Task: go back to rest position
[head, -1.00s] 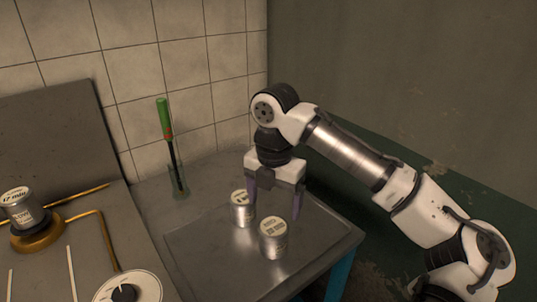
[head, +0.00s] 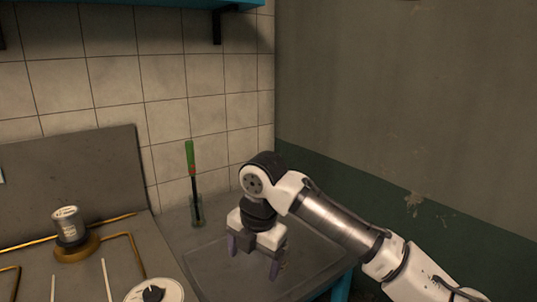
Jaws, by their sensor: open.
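My gripper (head: 253,264) is open over the metal tray (head: 222,283) on the right-hand worktop. Its two purple-grey fingers point down and stand apart, with nothing visible between them. My white and black arm reaches in from the lower right. I cannot make out any can on the visible part of the tray; the gripper covers some of it.
A green-handled tool (head: 190,158) stands in a glass (head: 198,213) left of the gripper. A labelled can (head: 69,226) sits on a brass burner (head: 77,248) at the left. A round white dial (head: 154,291) is at the front. Tiled wall stands behind; a blue shelf (head: 180,4) is above.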

